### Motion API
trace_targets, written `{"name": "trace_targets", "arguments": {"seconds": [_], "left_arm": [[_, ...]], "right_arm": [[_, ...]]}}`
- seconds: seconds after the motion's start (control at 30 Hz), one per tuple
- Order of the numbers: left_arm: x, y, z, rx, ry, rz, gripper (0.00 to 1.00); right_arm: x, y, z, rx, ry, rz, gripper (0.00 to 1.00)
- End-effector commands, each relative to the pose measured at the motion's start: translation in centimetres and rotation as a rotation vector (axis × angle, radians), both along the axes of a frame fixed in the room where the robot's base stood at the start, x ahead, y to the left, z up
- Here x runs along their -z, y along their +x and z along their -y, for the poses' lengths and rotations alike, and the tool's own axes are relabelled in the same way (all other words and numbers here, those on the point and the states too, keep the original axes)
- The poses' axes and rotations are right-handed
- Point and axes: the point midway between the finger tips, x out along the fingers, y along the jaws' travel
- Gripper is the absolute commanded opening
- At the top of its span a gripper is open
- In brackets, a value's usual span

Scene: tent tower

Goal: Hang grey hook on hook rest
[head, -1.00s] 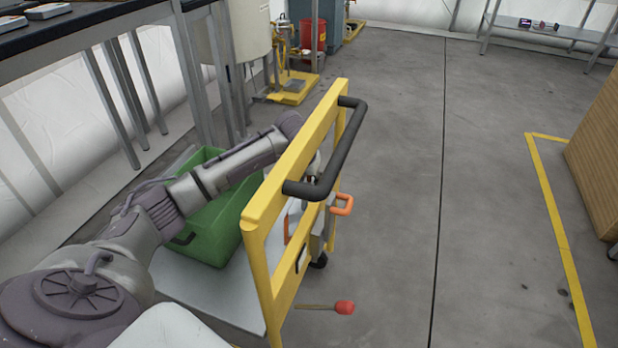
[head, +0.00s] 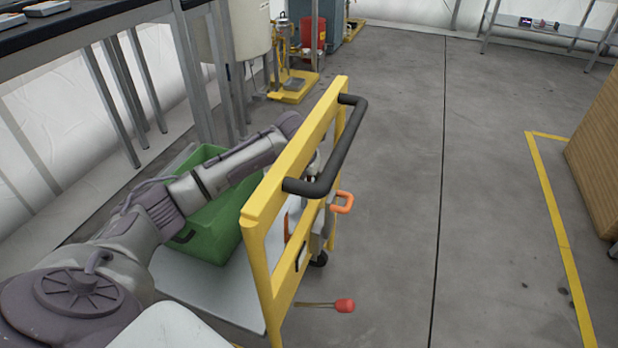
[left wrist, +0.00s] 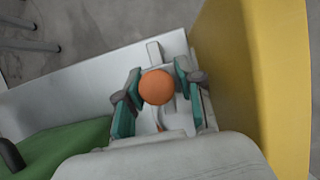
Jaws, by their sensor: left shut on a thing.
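My left arm reaches behind the yellow cart frame in the head view. The frame hides most of my left gripper there. In the left wrist view my left gripper (left wrist: 158,98) has its teal-padded fingers shut on an orange round-ended handle (left wrist: 157,87), seen end-on. Its lower part is hidden, so I cannot tell whether it belongs to the grey hook. An orange loop handle (head: 342,202) on a grey body is at the cart's outer side. I cannot make out the grey hook or the hook rest for certain. My right gripper is not in view.
The yellow cart frame (head: 262,268) with a black handle (head: 338,160) stands close beside my left arm. A green crate (head: 212,238) is on the cart's grey deck (head: 205,292). A red-headed mallet (head: 344,305) shows low at the cart.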

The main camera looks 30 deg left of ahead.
Motion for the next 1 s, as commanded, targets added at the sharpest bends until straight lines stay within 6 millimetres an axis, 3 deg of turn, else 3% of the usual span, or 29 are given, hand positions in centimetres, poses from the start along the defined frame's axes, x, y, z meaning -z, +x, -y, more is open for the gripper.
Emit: {"name": "trace_targets", "arguments": {"seconds": [0.5, 0.53, 0.67, 0.7, 1.0], "left_arm": [[0.63, 0.02, -0.01, 0.0, 0.0, 0.001, 0.0], [0.61, 0.03, -0.01, 0.0, 0.0, 0.001, 0.4], [0.59, 0.01, -0.02, 0.0, 0.0, 0.001, 0.62], [0.59, 0.01, -0.02, 0.0, 0.0, 0.001, 0.66], [0.51, -0.05, 0.07, 0.001, -0.001, 0.0, 0.66]], "right_arm": [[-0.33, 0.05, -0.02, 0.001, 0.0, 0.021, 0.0], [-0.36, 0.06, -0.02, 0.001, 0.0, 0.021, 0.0], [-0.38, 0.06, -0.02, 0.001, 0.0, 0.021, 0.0], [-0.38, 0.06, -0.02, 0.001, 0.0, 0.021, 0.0], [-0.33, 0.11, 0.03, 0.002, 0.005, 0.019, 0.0]]}}
